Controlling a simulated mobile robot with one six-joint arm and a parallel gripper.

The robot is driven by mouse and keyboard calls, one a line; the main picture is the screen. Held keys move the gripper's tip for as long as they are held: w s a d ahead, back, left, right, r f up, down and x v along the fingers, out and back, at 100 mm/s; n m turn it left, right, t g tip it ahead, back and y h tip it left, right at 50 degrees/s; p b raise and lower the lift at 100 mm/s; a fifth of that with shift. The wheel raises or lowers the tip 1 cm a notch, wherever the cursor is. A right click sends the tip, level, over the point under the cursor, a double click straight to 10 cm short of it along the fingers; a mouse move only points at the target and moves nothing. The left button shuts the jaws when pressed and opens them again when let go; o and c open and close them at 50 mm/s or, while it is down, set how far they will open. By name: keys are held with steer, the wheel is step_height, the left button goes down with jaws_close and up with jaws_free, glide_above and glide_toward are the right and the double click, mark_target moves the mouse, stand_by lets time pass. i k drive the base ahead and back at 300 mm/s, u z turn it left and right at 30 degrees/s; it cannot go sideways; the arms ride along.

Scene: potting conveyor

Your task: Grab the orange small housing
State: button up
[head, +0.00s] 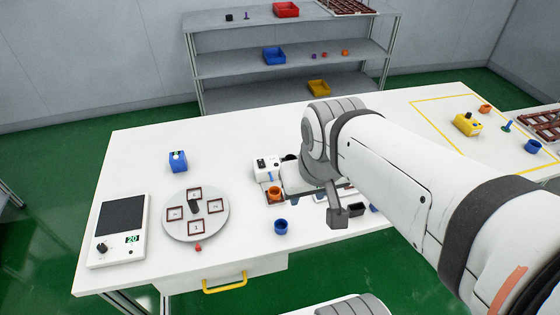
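An orange cup-like housing (274,194) sits at the left end of a small white-and-grey unit in the middle of the table. Another small orange piece (485,109) lies inside the yellow-outlined area at the far right. A third small orange piece (345,52) is on the middle shelf. My gripper (346,213) hangs over the table right of the nearest orange housing and apart from it. Its dark end is small and seen at an angle, so I cannot tell if it is open or shut. My arm hides part of the unit.
A blue cup (281,227) stands in front of the unit. A round grey plate (218,222), a scale (118,250) and a blue block (178,161) are at the left. A yellow block (467,124) is at the right.

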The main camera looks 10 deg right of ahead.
mark_target(274, 191)
steer(key=z, duration=0.75)
steer(key=k, duration=1.15)
steer(key=u, duration=1.15)
steer(key=i, duration=1)
steer(key=u, duration=0.05)
